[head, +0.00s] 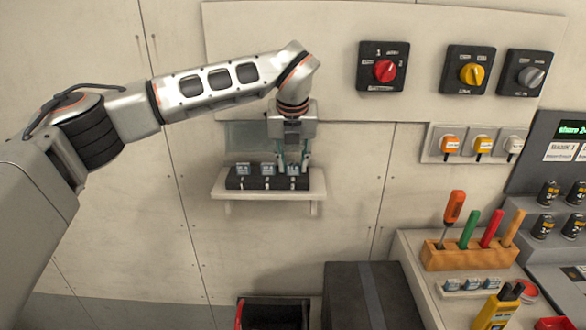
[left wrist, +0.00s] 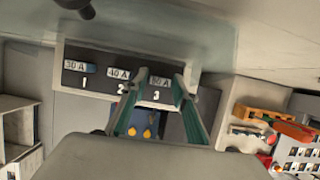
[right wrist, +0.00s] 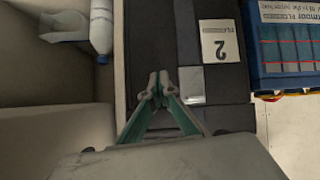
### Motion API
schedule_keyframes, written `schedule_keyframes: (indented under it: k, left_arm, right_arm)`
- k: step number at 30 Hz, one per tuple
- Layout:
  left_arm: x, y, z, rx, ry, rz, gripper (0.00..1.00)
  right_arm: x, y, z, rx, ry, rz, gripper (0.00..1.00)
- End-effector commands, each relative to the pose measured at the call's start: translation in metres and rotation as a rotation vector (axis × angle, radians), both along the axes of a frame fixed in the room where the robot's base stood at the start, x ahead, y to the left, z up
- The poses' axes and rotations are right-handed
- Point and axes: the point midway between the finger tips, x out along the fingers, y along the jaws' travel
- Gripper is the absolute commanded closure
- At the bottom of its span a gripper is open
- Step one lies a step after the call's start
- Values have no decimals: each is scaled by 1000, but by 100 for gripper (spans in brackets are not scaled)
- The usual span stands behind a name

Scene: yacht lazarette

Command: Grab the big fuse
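Three blue-grey labelled fuses sit in a black holder (head: 263,183) on a small wall shelf, above the numbers 1, 2 and 3. In the left wrist view the first fuse (left wrist: 78,67) reads 30A and the second fuse (left wrist: 118,74) reads 40A. The third fuse (left wrist: 160,82) has a label that I cannot read surely. My left gripper (head: 292,163) points down at the third fuse, its fingers apart on either side of it; I cannot tell if they touch it. My right gripper (right wrist: 157,88) has its fingertips together, away from the holder, with nothing visible between them.
The wall behind the shelf (head: 225,196) carries rotary switches (head: 384,71). At right, a bench holds a wooden tool rack (head: 468,258) and a small white rack (head: 468,287). A dark box (head: 345,300) stands below. The right wrist view shows a blue case (right wrist: 285,84) and a bottle (right wrist: 101,28).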

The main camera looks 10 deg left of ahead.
Motion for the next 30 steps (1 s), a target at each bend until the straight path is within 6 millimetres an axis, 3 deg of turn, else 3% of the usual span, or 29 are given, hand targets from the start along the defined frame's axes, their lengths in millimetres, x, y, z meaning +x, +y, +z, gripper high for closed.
schedule_keyframes:
  k: [7,9,20,27,30]
  left_arm:
    - [0,0,-2,-1,0,0,72]
    - [0,0,-1,-1,0,0,88]
    - [0,0,-1,-1,0,0,88]
    - [1,-1,14,-1,-4,-1,88]
    - [-9,-3,14,0,-1,-4,88]
  right_arm:
    - [-1,-2,-2,-2,4,-4,100]
    - [-1,-2,-2,-2,4,-4,100]
    - [0,-2,0,-2,0,-4,100]
    - [1,0,-2,2,-4,-2,100]
    - [2,2,-2,6,-10,1,100]
